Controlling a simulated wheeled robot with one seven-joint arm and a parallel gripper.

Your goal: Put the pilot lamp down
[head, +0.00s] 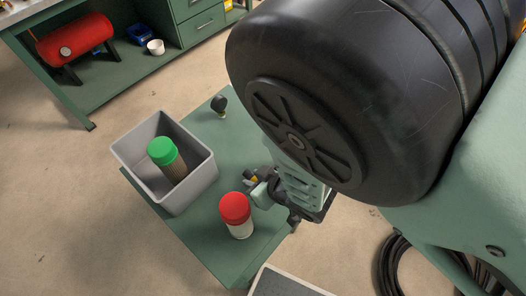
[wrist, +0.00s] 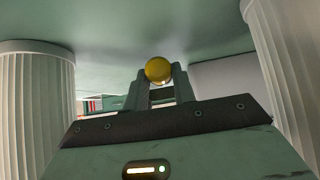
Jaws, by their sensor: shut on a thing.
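The pilot lamp, with a yellow rounded lens (wrist: 158,70), is between the tips of my gripper (wrist: 160,88) in the wrist view. The two dark fingers are shut on it. In the head view my gripper (head: 255,181) points left over the green table (head: 205,235), behind the red-capped jar, with a small bit of yellow lamp (head: 253,181) showing at its tips. It is low over the table top. I cannot tell whether the lamp touches the table. The lamp's lower part is hidden by the fingers.
A red-capped jar (head: 236,210) stands close in front of my gripper. A grey bin (head: 187,198) holding a green-capped jar (head: 163,153) is to the left. A black-knobbed item (head: 219,104) stands at the back. Table space between bin and gripper is clear.

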